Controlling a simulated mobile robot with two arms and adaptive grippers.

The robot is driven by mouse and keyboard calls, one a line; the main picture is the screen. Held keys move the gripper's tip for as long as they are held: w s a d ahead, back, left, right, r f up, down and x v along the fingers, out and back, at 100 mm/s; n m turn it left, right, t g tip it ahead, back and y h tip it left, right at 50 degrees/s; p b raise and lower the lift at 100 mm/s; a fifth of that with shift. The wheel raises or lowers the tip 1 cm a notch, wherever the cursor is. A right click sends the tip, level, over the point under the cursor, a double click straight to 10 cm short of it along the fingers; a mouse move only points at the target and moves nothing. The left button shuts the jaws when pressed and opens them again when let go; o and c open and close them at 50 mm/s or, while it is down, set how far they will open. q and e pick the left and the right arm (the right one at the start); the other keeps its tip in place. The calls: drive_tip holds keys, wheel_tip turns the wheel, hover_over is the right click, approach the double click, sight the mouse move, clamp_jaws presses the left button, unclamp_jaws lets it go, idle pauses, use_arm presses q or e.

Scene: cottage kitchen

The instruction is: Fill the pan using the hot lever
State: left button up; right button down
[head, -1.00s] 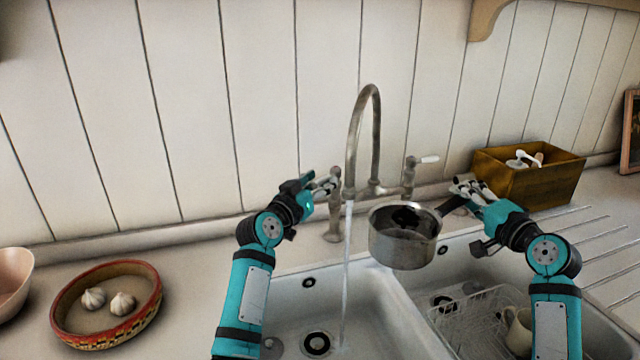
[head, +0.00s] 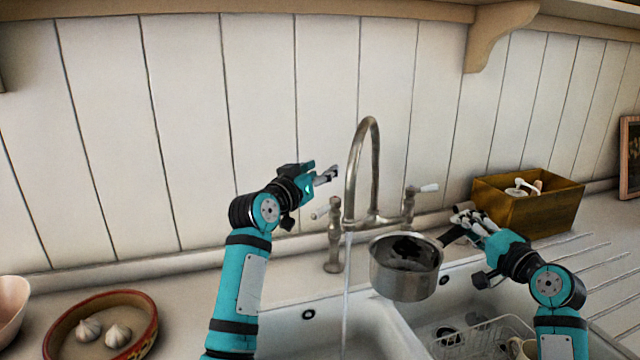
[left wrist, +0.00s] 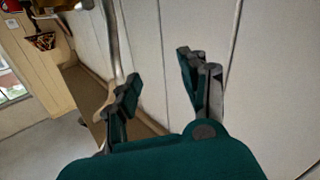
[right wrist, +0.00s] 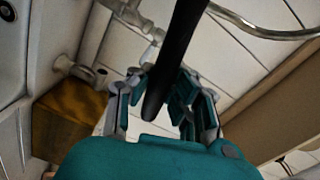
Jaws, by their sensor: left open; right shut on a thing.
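The steel pan (head: 402,277) hangs in the air over the sink, right of the running water. My right gripper (head: 462,226) is shut on its dark handle, which also shows in the right wrist view (right wrist: 165,85). The curved tap (head: 352,165) has a thin stream of water (head: 346,290) falling into the left basin, beside the pan and not into it. The left lever (head: 322,212) has a white end and points left. The right lever (head: 428,188) points right. My left gripper (head: 326,176) is open and empty, above the left lever and apart from it.
The double sink has a left basin (head: 290,335) and a right basin with a white dish rack (head: 480,340). A wooden box (head: 535,212) stands behind my right gripper. A patterned bowl with garlic (head: 150,325) sits at left.

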use_arm(q)
drive_tip(key=shift+f, duration=0.1)
drive_tip(key=shift+c, duration=1.1)
drive_tip(key=a+f+n+g, duration=0.1)
drive_tip(key=a+f, duration=0.1)
drive_tip(key=a+f+n+g+h, duration=0.1)
drive_tip(key=a+f, duration=0.1)
drive_tip(key=a+f+n+g+h, duration=0.1)
drive_tip(key=a+f+n, duration=0.1)
drive_tip(key=a, duration=0.1)
drive_tip(key=shift+w+f, duration=0.1)
clamp_jaws()
use_arm(e)
drive_tip(key=shift+d, duration=0.1)
drive_tip(key=shift+r, duration=0.1)
use_arm(q)
drive_tip(key=s+a+n+g+h, duration=0.2)
drive_tip(key=s+a+n+h, duration=0.15)
drive_tip(key=a, duration=0.45)
drive_tip(key=w+d+f+n, duration=0.1)
drive_tip(key=w+d, duration=0.3)
drive_tip(key=d, duration=0.6)
drive_tip(key=shift+d+f, duration=0.35)
drive_tip(key=shift+f, duration=0.2)
